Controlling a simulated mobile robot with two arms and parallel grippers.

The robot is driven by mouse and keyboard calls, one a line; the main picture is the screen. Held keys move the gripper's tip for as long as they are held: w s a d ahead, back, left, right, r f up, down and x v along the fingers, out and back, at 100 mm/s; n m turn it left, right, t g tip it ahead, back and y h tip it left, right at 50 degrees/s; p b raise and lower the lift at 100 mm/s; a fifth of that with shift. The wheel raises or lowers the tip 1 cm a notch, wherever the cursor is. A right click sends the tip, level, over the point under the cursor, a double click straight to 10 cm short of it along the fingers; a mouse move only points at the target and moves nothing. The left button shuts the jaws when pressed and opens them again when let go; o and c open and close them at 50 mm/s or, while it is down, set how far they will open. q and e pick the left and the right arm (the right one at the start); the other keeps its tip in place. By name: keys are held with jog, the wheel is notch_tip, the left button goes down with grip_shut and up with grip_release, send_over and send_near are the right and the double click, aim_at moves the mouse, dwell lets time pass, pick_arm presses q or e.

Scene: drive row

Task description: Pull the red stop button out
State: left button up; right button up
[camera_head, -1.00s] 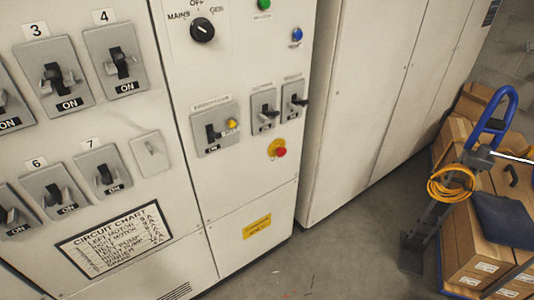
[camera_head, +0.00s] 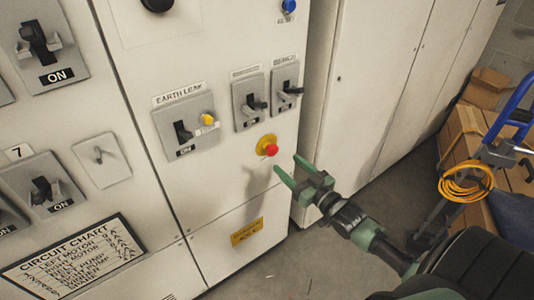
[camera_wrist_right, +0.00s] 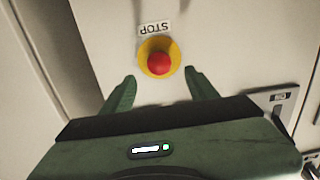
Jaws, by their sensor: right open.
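The red stop button (camera_head: 271,150) sits on a round yellow base (camera_head: 263,143) low on the right part of the cabinet front. In the right wrist view the red button (camera_wrist_right: 159,64) lies ahead of my fingertips, centred between them, with a STOP label (camera_wrist_right: 154,28) beside its yellow base. My right gripper (camera_head: 287,169) is open and empty, just to the lower right of the button in the head view and apart from it. Its two green fingers also show in the right wrist view (camera_wrist_right: 158,88). My left gripper is not in view.
The earth leak switch (camera_head: 184,128) with a yellow knob is left of the button. Two lever switches (camera_head: 250,103) stick out above it. A cart with boxes and a coiled orange cable (camera_head: 466,182) stands at the right. Some floor (camera_head: 290,262) is clear.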

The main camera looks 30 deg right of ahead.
aim_at(275, 153)
jog(key=w, duration=0.6)
jog(key=shift+w+a, duration=0.2)
jog(key=shift+w, duration=0.05)
grip_shut()
